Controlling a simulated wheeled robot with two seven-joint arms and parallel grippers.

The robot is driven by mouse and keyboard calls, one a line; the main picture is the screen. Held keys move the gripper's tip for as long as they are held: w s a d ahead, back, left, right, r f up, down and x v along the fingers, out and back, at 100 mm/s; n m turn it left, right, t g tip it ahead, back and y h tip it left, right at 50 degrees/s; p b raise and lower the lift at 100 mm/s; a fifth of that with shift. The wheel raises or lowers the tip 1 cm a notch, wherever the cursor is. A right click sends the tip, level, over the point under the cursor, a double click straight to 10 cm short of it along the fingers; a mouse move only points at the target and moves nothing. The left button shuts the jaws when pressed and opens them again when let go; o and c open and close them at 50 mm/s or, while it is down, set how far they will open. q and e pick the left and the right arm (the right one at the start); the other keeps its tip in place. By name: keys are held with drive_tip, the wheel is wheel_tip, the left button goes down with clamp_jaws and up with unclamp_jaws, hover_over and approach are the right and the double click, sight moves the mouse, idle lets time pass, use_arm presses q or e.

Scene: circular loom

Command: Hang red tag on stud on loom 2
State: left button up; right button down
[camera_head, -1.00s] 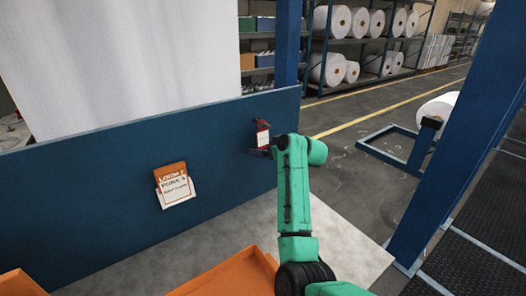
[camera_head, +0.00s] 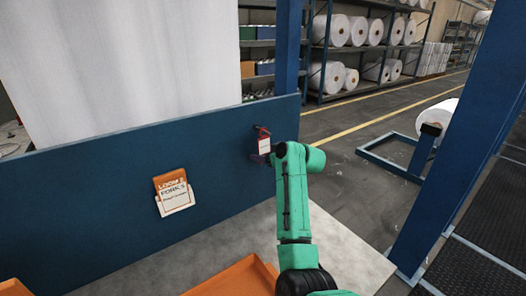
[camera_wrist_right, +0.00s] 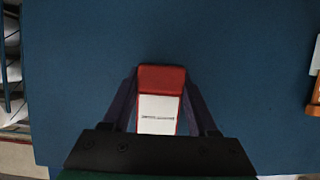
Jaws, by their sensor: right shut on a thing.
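The red tag (camera_head: 264,143), with a white label on its face, is at the right part of the blue panel (camera_head: 110,185) in the head view. My right gripper (camera_head: 262,157) is shut on it. In the right wrist view, the dark fingers stand on both sides of the tag (camera_wrist_right: 160,108), in front of the panel (camera_wrist_right: 80,70). The tag hangs upright close to the panel; I cannot tell whether it touches it. The stud is not clearly visible, and I cannot tell whether the tag is on it. My left gripper is out of view.
An orange-and-white sign card (camera_head: 173,192) is on the panel to the left. Orange trays (camera_head: 238,279) lie below, on and near a light grey surface (camera_head: 345,240). A blue post (camera_head: 440,170) stands to the right. White rolls fill racks behind.

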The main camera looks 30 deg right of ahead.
drive_tip(key=shift+p+v, duration=0.4)
drive_tip(key=shift+v, duration=0.5)
drive_tip(key=s, duration=0.2)
drive_tip(key=s+p, duration=0.1)
drive_tip(key=s, duration=0.1)
drive_tip(key=shift+d+r, duration=0.15)
drive_tip(key=shift+d, duration=0.15)
